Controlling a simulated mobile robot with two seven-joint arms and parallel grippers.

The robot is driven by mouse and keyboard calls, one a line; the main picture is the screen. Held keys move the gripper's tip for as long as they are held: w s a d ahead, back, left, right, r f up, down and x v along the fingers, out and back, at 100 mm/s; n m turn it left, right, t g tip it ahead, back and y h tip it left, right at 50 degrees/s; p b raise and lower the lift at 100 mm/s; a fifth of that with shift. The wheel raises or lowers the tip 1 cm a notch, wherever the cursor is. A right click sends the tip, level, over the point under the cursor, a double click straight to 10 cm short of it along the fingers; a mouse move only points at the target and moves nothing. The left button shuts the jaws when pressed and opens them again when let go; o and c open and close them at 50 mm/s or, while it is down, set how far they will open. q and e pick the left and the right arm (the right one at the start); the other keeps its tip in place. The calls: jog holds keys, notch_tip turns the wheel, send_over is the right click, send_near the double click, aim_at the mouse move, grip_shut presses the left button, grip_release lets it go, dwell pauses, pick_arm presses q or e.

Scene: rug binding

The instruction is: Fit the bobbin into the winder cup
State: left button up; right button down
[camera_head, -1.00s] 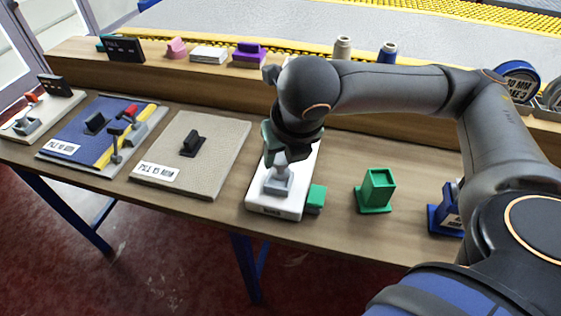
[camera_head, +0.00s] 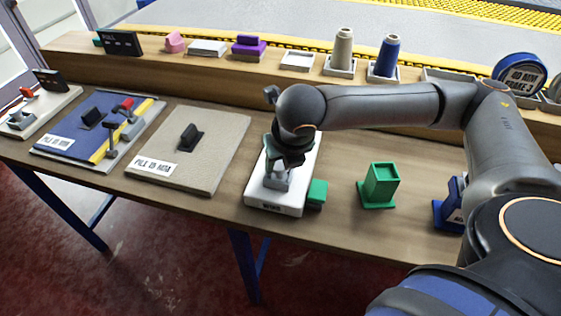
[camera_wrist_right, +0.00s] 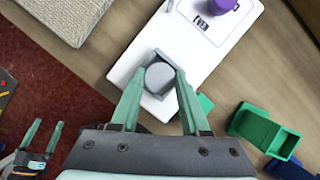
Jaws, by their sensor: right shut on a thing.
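The winder is a white base (camera_head: 276,203) on the table with a square grey cup (camera_wrist_right: 138,74) near its front end. The bobbin (camera_wrist_right: 159,77), grey with a round top, is between my right fingertips and inside the cup's outline in the right wrist view. How deep it sits is hidden. My right gripper (camera_head: 283,163) is directly over the cup, shut on the bobbin; it also shows in the right wrist view (camera_wrist_right: 160,84). My left gripper (camera_wrist_right: 40,134) shows at the lower left of the wrist view, fingers apart and empty, over the floor.
A green block (camera_head: 317,192) is against the winder's right side. A green open-topped holder (camera_head: 380,184) and a blue holder (camera_head: 450,208) stand further right. A purple part (camera_wrist_right: 224,4) is on the winder's far end. Sample boards (camera_head: 212,168) lie left. Thread cones (camera_head: 343,50) stand behind.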

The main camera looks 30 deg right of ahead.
jog(key=c, duration=0.8)
grip_release()
jog(key=shift+f, duration=0.1)
jog(key=shift+c, duration=0.2)
jog(key=o, duration=0.4)
pick_arm(q)
jog(key=shift+s+f, duration=0.1)
jog(key=shift+f, duration=0.05)
pick_arm(e)
jog(key=shift+o, duration=0.2)
pick_arm(q)
jog(key=a+p, duration=0.1)
jog(key=s+a+r+p, duration=0.1)
jog(key=p, duration=0.1)
jog(key=shift+s+r+y, duration=0.1)
jog(key=shift+r+y, duration=0.05)
jog(key=shift+y, duration=0.15)
pick_arm(e)
jog(key=v, duration=1.2)
pick_arm(q)
jog(key=shift+d+r, duration=0.1)
jog(key=shift+r, duration=0.05)
